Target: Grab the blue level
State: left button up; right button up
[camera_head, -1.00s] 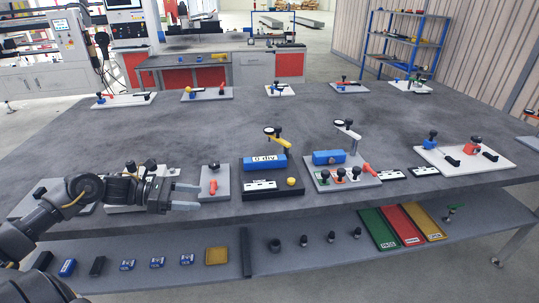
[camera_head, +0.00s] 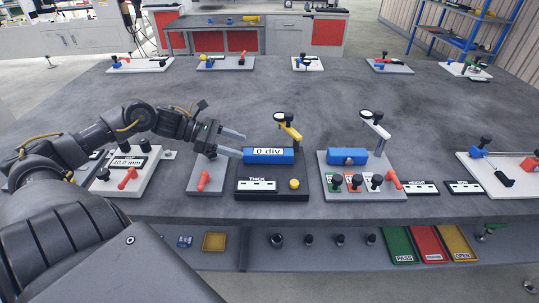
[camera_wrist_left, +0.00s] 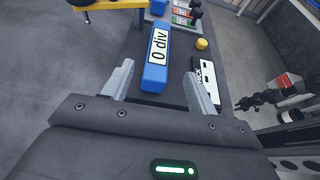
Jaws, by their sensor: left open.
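The blue level, a long blue block labelled "0 div" (camera_head: 268,156), lies on a black fixture (camera_head: 271,196) marked THICK, under a yellow arm with a dial. My left gripper (camera_head: 243,146) comes in from the left and is open and empty, its fingertips at the block's left end. In the left wrist view the block (camera_wrist_left: 156,72) shows between the two spread fingers (camera_wrist_left: 159,70), apart from both. The gripper's exact height over the block is hard to tell. My right gripper is not in view.
A second blue block (camera_head: 348,157) sits on the grey fixture (camera_head: 330,190) to the right, under a grey dial arm. A grey plate with a red handle (camera_head: 203,181) is below my gripper. The yellow dial arm (camera_head: 290,130) rises close behind the block. The table's middle is clear.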

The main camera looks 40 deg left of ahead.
aim_at(259, 151)
pick_arm(q)
jog(key=shift+x, duration=1.5)
jog(key=shift+w+d+p, duration=0.25)
jog(key=shift+p, duration=0.05)
jog(key=p+x, duration=0.1)
jog(key=x, duration=0.3)
jog(key=shift+w+a+p, duration=0.1)
jog(key=shift+a+p, duration=0.05)
jog(key=shift+p, duration=0.15)
jog(key=shift+w+d+f, duration=0.15)
jog(key=shift+d+f, duration=0.05)
jog(key=shift+f, duration=0.15)
jog(key=c, duration=1.2)
grip_shut()
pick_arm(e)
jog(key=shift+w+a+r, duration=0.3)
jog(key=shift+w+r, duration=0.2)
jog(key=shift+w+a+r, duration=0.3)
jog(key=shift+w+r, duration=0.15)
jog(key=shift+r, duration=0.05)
